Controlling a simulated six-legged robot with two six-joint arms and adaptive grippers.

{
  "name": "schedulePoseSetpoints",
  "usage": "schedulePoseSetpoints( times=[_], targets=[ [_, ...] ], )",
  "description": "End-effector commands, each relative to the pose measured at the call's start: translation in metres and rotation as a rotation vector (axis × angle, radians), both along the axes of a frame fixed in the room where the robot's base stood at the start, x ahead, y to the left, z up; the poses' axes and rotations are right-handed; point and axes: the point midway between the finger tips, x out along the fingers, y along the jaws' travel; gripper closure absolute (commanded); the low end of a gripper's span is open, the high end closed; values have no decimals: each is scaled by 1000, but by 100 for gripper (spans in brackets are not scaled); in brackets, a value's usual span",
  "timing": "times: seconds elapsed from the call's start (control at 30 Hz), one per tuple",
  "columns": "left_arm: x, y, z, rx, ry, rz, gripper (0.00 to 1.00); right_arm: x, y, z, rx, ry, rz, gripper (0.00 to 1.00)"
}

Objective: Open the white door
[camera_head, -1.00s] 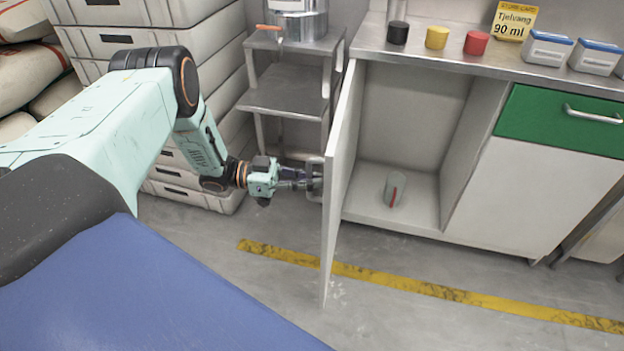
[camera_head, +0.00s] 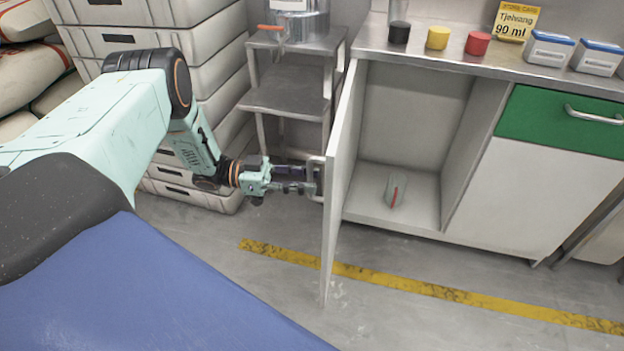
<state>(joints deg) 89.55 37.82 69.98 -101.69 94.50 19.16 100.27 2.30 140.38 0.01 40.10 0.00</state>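The white door (camera_head: 342,180) stands swung wide open from the left side of the cabinet, nearly edge-on to me. Its handle (camera_head: 316,178) is on the face turned to the left. My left gripper (camera_head: 309,180) is at this handle, coming from the left, with its two fingers apart, one above the other. Whether the fingertips touch the handle is too small to tell. The open cabinet (camera_head: 415,110) shows its inside, with a small clear container with a red mark (camera_head: 396,189) on its floor. My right gripper is out of view.
A metal shelf stand (camera_head: 285,102) and stacked white crates (camera_head: 215,60) are behind my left arm. A green drawer (camera_head: 560,122) is to the cabinet's right. Jars and boxes stand on the counter (camera_head: 450,59). The floor by the yellow line (camera_head: 430,290) is clear.

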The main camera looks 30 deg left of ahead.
Motion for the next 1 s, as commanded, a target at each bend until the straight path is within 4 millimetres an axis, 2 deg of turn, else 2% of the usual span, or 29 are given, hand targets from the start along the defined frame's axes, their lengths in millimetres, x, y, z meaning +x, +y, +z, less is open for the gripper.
schedulePoseSetpoints(
  times=[0.1, 0.3, 0.5, 0.67, 1.0],
  targets=[
    [-11, 24, -1, 2, 0, 6, 66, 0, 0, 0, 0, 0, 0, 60],
    [-28, 60, -1, 2, 2, 3, 66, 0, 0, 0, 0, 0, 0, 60],
    [-40, 84, -1, 1, 2, 1, 66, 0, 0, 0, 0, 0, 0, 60],
    [-43, 91, -1, 1, 4, 0, 66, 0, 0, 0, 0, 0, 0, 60],
    [-43, 91, -1, 0, 2, 0, 66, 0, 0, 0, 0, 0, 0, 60]
  ],
)
